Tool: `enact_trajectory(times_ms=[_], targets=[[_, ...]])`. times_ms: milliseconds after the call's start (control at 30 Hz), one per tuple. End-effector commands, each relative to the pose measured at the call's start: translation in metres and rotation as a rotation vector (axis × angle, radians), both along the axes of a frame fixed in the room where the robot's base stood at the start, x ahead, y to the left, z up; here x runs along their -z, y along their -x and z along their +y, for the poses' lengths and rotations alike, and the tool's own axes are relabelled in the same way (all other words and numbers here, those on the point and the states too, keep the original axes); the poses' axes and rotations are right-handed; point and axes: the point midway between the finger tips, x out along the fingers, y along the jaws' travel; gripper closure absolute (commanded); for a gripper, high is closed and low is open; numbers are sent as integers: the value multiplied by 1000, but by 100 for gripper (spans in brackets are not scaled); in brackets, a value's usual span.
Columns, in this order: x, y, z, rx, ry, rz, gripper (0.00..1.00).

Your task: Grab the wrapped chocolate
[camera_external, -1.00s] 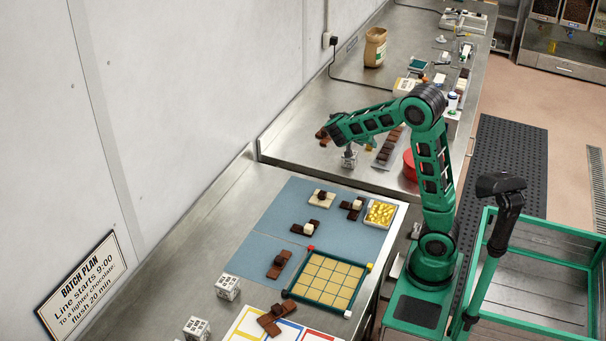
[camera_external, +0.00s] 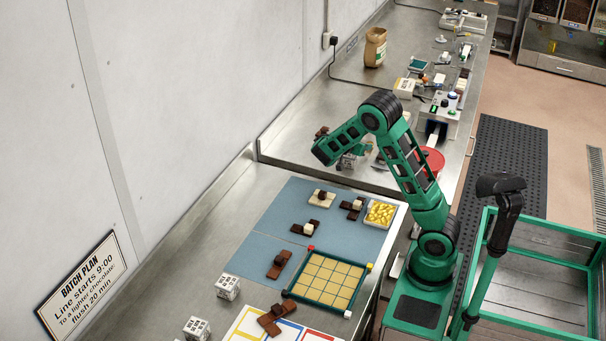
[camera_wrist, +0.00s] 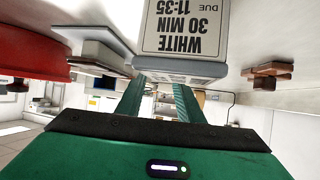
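Several small gold pieces (camera_external: 381,211), which look like wrapped chocolates, lie in a white tray (camera_external: 376,226) at the right edge of the near table's blue mat. My gripper (camera_external: 359,149) is low over the far table, well away from that tray, its tips partly hidden in the external view. In the wrist view my gripper (camera_wrist: 157,85) has two green fingers apart, with no piece visible between them. A white block (camera_wrist: 185,30) labelled "WHITE 30 MIN DUE 11:35" is close to the fingertips; contact cannot be told. The block also shows in the external view (camera_external: 346,163).
Brown chocolate pieces (camera_external: 321,131) stand left of the block. A red round container (camera_external: 433,157) is right of my gripper, partly behind my arm. The near table holds a gridded tray (camera_external: 325,282), several chocolate pieces and a labelled white cube (camera_external: 227,287).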

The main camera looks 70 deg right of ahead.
Motion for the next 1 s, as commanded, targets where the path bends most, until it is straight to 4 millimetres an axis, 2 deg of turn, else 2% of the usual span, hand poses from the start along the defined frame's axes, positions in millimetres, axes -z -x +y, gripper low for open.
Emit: enact_trajectory(times_ms=[233, 500, 767, 900, 1000], targets=[[8, 4, -15, 1, -1, 0, 66], [25, 11, -45, 1, 0, 0, 66], [27, 11, -48, -1, -1, -1, 66], [27, 11, -48, -1, -1, -1, 97], [27, 11, -48, -1, -1, -1, 97]])
